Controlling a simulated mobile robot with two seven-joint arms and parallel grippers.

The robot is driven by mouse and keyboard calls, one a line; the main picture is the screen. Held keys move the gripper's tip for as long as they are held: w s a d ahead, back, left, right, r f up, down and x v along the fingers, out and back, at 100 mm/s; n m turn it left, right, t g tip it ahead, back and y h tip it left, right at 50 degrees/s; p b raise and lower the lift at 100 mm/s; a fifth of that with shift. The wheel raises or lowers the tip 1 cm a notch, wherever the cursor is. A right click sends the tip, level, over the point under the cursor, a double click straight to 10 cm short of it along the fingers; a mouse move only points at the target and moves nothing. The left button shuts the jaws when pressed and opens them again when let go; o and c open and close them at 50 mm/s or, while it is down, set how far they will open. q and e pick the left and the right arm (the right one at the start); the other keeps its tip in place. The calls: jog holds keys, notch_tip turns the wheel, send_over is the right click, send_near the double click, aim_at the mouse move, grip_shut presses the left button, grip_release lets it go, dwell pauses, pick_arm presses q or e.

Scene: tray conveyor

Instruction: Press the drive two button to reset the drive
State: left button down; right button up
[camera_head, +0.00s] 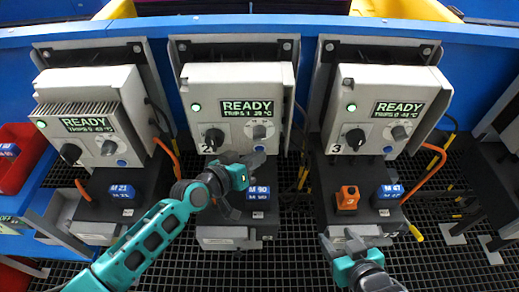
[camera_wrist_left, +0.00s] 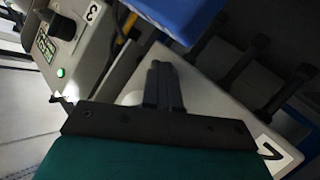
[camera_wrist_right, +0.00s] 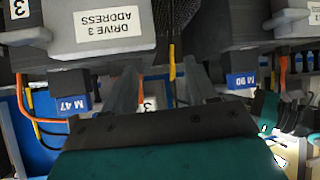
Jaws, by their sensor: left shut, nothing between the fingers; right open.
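Drive two (camera_head: 236,82) is the middle grey box, marked 2. Its lit display reads READY with TRIPS 1, and its green lamp is lit. It has a black knob (camera_head: 214,138) and a grey dial (camera_head: 258,131). The lower right of its face, where the other drives carry a round blue button, is largely hidden by my left gripper (camera_head: 250,160). That gripper is shut and empty, close to the lower front; contact cannot be told. Its fingers (camera_wrist_left: 163,85) also show in the left wrist view. My right gripper (camera_head: 352,240) is open and empty, low before drive three.
Drive one (camera_head: 92,112) stands left and drive three (camera_head: 387,105) right, both showing READY. Blue M tags (camera_head: 121,191) and an orange block (camera_head: 347,198) sit on black bases below. Orange cables hang between drives. A red bin (camera_head: 18,165) is far left. Dark grating lies in front.

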aim_at(256, 191)
pick_arm(q)
jog(key=shift+s+r, duration=0.1)
jog(key=shift+s, duration=0.05)
jog(key=shift+s+p, duration=0.4)
jog(key=shift+s, duration=0.3)
jog(key=shift+s+p, duration=1.05)
jog(key=shift+s, duration=1.45)
